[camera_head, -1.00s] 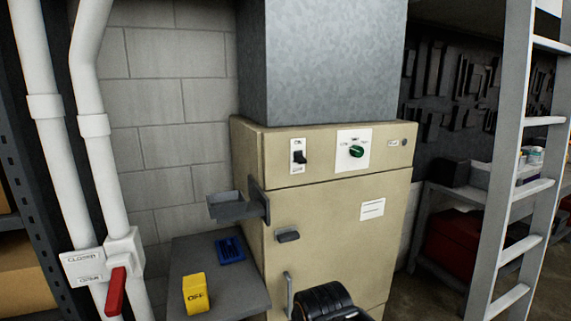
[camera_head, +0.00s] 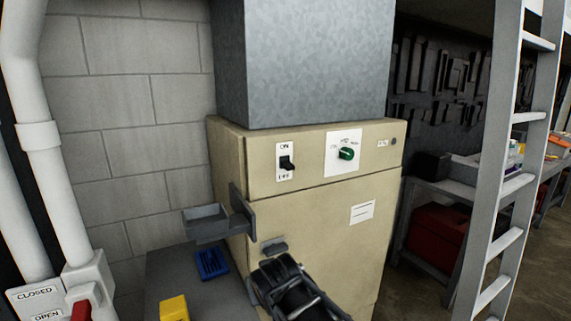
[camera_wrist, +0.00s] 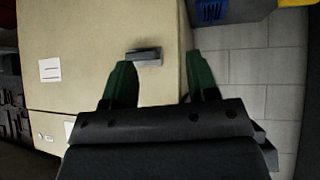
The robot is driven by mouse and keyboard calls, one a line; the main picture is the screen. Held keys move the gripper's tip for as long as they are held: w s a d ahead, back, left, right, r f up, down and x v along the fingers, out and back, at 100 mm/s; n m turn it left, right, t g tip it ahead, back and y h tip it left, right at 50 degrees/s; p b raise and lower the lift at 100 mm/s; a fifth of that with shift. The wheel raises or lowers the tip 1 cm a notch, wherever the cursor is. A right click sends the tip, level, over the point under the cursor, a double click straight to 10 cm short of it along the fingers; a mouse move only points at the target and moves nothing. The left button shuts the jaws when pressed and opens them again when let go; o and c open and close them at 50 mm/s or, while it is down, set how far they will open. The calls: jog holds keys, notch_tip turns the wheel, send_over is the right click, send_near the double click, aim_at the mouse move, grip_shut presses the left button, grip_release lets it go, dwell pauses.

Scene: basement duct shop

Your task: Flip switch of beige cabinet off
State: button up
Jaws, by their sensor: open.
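The beige cabinet (camera_head: 300,215) stands in the middle of the head view, below a grey metal duct. Its switch (camera_head: 286,163) is a black lever on a white plate at the upper left of the front, with ON above and OFF below. I cannot tell which way the lever is set. My gripper (camera_head: 287,285) is in front of the cabinet, below the switch and apart from it. In the wrist view my gripper (camera_wrist: 160,78) has two green fingers spread apart and empty, before the cabinet face (camera_wrist: 85,90). The switch is not visible there.
A green knob (camera_head: 346,154) is right of the switch. A grey latch (camera_head: 273,245) is on the door, and a grey tray (camera_head: 205,222) juts out left. A low shelf holds a blue item (camera_head: 211,263) and a yellow block (camera_head: 174,308). A ladder (camera_head: 500,180) stands right.

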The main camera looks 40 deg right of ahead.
jog(key=w+d+r+m+t+h, duration=0.2)
jog(key=d+r, duration=0.4)
jog(key=n+t+y+p, duration=0.2)
jog(key=n+t+y, duration=0.15)
jog(key=t, duration=0.45)
send_near(290, 166)
jog(key=shift+h, duration=0.35)
jog(key=w, duration=0.6)
jog(key=w+d+p, duration=0.1)
jog(key=w, duration=0.2)
jog(key=shift+w, duration=0.1)
